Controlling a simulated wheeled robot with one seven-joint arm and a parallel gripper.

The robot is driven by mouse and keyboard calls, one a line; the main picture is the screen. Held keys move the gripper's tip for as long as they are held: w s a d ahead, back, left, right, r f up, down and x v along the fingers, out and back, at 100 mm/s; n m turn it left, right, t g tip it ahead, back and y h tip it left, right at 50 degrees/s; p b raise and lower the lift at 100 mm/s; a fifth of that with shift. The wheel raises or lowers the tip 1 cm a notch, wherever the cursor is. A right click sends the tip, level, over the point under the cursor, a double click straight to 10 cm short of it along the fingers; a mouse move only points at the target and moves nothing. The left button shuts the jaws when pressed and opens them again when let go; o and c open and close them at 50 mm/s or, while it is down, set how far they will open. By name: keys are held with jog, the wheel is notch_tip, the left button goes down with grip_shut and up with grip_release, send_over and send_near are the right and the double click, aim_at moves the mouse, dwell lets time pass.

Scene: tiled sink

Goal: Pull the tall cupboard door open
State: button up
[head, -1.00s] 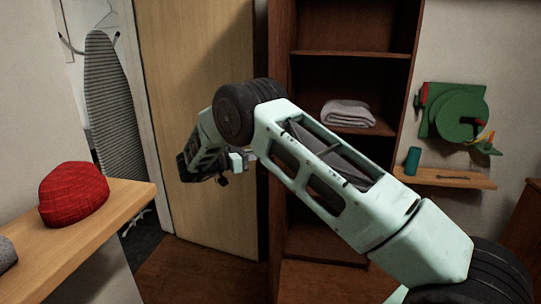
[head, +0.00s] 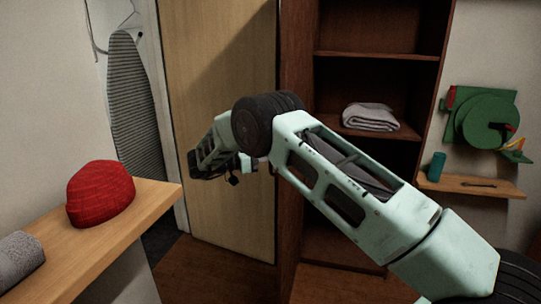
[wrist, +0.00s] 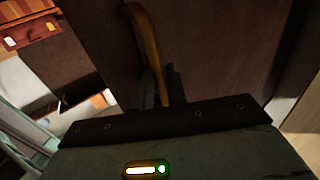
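The tall cupboard (head: 385,62) is dark brown with open shelves. Its door (head: 296,70) stands swung out at the cupboard's left, seen nearly edge-on in the head view. In the wrist view the door's dark outer face (wrist: 220,50) fills the middle, with a curved brass handle (wrist: 148,45) on it. My gripper (wrist: 168,88) is at the handle; one dark finger touches or nearly touches its right side, and the handle's lower end goes down into the jaw. The other finger is hidden. In the head view my arm crosses before the cupboard and hides the handle.
A light wooden door (head: 215,70) stands behind my wrist, left of the cupboard door, with an ironing board (head: 133,110) beyond. A ledge (head: 120,225) at left bears a red knitted hat (head: 100,193) and a grey roll (head: 18,262). A small shelf (head: 470,187) is at right.

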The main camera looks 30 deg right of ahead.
jog(key=b+v, duration=0.2)
jog(key=v, duration=1)
dwell(0.3)
